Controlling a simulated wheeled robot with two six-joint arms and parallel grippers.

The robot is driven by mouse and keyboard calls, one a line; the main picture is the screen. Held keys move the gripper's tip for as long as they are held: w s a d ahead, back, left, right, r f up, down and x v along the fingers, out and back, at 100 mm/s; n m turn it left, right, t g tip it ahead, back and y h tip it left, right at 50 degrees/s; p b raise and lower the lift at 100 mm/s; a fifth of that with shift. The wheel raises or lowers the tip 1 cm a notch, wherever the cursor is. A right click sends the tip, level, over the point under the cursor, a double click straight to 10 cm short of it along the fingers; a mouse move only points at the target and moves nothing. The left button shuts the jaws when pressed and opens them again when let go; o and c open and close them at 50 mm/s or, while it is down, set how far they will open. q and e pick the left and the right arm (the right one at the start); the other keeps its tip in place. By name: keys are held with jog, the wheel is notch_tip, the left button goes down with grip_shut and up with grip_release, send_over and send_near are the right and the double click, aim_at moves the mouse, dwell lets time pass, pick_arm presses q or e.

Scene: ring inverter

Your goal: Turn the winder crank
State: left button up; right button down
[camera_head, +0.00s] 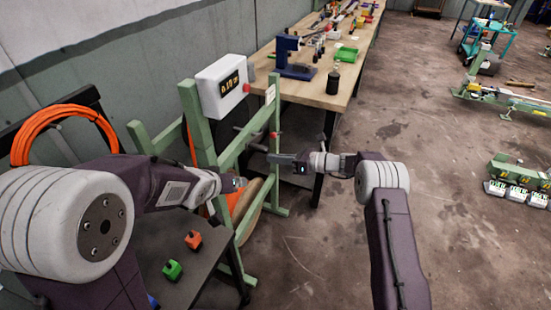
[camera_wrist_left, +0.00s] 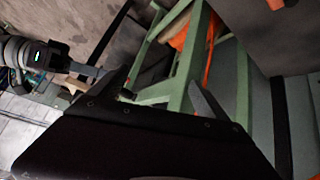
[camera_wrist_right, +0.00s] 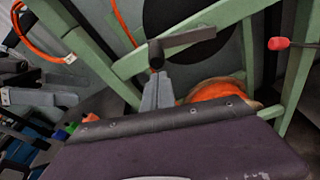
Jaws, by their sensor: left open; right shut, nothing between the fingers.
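The winder is a green frame (camera_head: 203,130) with a white display box (camera_head: 221,86). In the right wrist view the crank shows as a grey arm (camera_wrist_right: 188,40) with a black grip (camera_wrist_right: 155,54) at its left end, in front of a dark round disc (camera_wrist_right: 205,18). My right gripper (camera_wrist_right: 157,80) is shut and empty, its fingertips just below the black grip; whether they touch it I cannot tell. It also shows in the head view (camera_head: 272,158). My left gripper (camera_head: 240,184) is open and empty beside the frame; in its wrist view (camera_wrist_left: 167,78) the frame lies beyond its fingers.
An orange spool (camera_wrist_right: 215,91) sits low in the frame. A red knob (camera_wrist_right: 278,43) sticks out to the right. A dark table (camera_head: 195,262) holds a green block (camera_head: 172,270) and a red block (camera_head: 193,239). A workbench (camera_head: 340,98) stands behind.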

pick_arm(q)
jog(key=s+a+f+g, duration=0.1)
jog(key=s+f+g, duration=0.2)
jog(key=s, duration=0.6)
jog(key=s+a+f+g, duration=0.2)
jog(key=s+f+g, duration=0.2)
jog(key=s, duration=0.4)
jog(key=shift+s+f+m+y, duration=0.3)
jog(key=shift+s+f+m, duration=0.05)
jog(key=shift+m, duration=0.05)
jog(key=shift+w+r, duration=0.1)
jog(key=shift+r, duration=0.1)
jog(key=shift+r+p, duration=0.1)
jog(key=shift+p, duration=0.25)
